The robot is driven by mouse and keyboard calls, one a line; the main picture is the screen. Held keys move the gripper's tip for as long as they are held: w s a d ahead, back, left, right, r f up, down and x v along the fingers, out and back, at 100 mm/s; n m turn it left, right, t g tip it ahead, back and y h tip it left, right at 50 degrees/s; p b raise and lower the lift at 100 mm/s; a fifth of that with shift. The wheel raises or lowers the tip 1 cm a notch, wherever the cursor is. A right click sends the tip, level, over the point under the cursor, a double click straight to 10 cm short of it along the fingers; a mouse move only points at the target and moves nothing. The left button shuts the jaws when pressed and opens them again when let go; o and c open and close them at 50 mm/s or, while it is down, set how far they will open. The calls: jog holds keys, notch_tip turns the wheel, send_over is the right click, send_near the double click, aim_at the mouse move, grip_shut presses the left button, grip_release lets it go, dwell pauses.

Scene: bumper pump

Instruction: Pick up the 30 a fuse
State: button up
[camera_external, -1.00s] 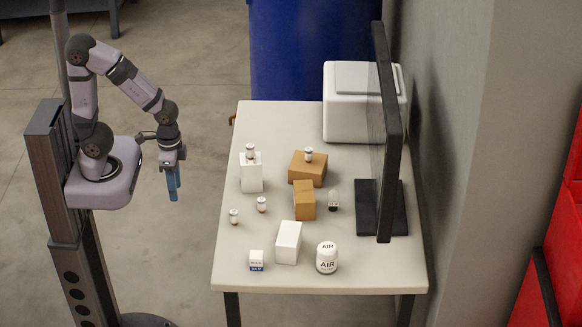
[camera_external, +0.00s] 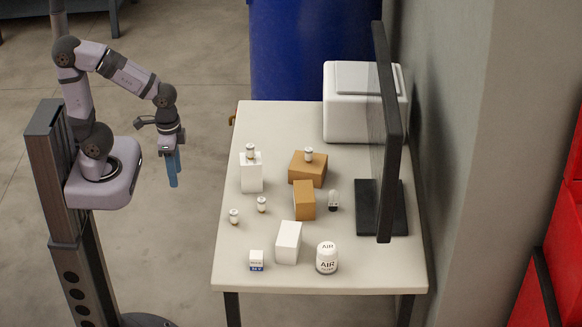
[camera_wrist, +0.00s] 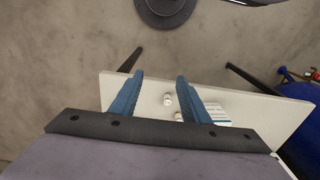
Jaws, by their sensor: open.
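Several small white cylindrical pieces with brownish ends, which look like fuses, are on the table. One fuse (camera_external: 234,216) and another fuse (camera_external: 262,204) stand on the tabletop at the left. A third fuse (camera_external: 250,151) is on top of a white box, and a similar one (camera_external: 308,154) is on a brown box. Their ratings are too small to read, so I cannot tell which is 30 A. My gripper (camera_external: 173,184) has blue fingers, points down and is empty, left of the table. In the wrist view my gripper (camera_wrist: 157,80) is open, with a small white piece (camera_wrist: 168,100) seen between its fingers.
On the table (camera_external: 233,250) stand a tall white box (camera_external: 251,176), brown boxes (camera_external: 304,202), another white box (camera_external: 289,243), a small blue-white box (camera_external: 257,260), an AIR jar (camera_external: 327,258) and a small bulb (camera_external: 333,201).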

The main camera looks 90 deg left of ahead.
jog(key=w+a+n+t+y+b, duration=0.2)
jog(key=w+a+t+y+b, duration=0.2)
jog(key=w+a+t+b, duration=1.3)
jog(key=d+f+m+h+b, duration=0.2)
jog(key=d+m+h+b, duration=0.25)
jog(key=h+b, duration=0.5)
send_near(262, 206)
jog(key=shift+w+a+r+m+y, duration=0.1)
jog(key=shift+w+r+m+y, duration=0.15)
jog(key=shift+w, duration=0.35)
jog(key=shift+w+a+r+m+y, duration=0.1)
jog(key=shift+w+r+y, duration=0.1)
jog(key=shift+w, duration=0.4)
jog(key=shift+w+d, duration=0.1)
